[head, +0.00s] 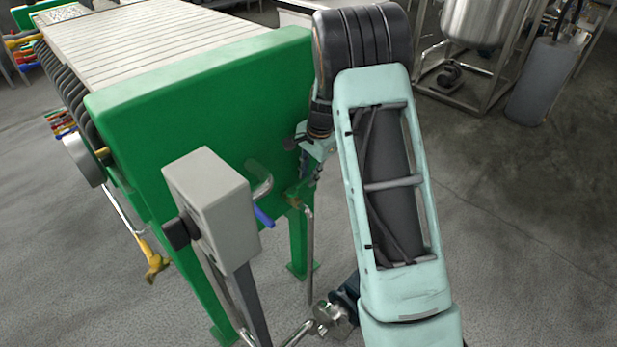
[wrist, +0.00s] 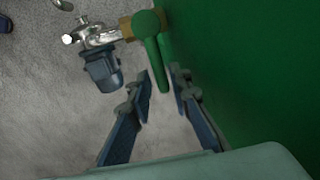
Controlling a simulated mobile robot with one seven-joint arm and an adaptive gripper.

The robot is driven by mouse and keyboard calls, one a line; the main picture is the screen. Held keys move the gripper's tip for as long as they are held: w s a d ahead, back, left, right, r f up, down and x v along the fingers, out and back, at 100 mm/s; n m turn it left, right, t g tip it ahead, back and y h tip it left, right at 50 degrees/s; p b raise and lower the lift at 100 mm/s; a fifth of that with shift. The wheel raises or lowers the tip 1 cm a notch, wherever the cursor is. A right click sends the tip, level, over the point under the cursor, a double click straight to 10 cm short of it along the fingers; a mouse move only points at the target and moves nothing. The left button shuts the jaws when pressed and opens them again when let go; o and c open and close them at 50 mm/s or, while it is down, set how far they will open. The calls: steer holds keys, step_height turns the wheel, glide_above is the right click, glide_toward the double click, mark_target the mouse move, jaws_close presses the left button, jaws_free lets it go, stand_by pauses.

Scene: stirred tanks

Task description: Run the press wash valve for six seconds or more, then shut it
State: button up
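A valve with a green lever (wrist: 162,65) and a brass body (wrist: 127,27) sits beside the green press plate in the wrist view. The lever points toward the space between the fingertips of my gripper (wrist: 163,84). The fingers are apart; the lever's end is near the fingertips, and I cannot tell whether either touches it. In the head view my arm and the press end hide most of the gripper and this green lever. A valve with a blue lever (head: 263,216) shows on the pipe by the grey box. No label shows which is the press wash valve.
The green press end plate (head: 215,120) stands close beside my gripper. A grey box (head: 213,200) with a black knob (head: 181,232) stands on a post in front. A pump with a blue motor (wrist: 103,72) is low on the floor. Open floor lies right.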

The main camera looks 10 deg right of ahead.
steer(key=shift+f, duration=0.15)
steer(key=shift+c, duration=0.2)
jaws_close()
stand_by(0.3)
steer(key=s+a+m+h+p, duration=0.1)
steer(key=s+m+p, duration=0.6)
steer(key=m+p, duration=0.7)
steer(key=shift+m+h+p, duration=0.3)
steer(key=shift+m+h, duration=0.2)
steer(key=shift+h, duration=0.3)
steer(key=shift+s+a, duration=0.1)
steer(key=shift+s, duration=0.05)
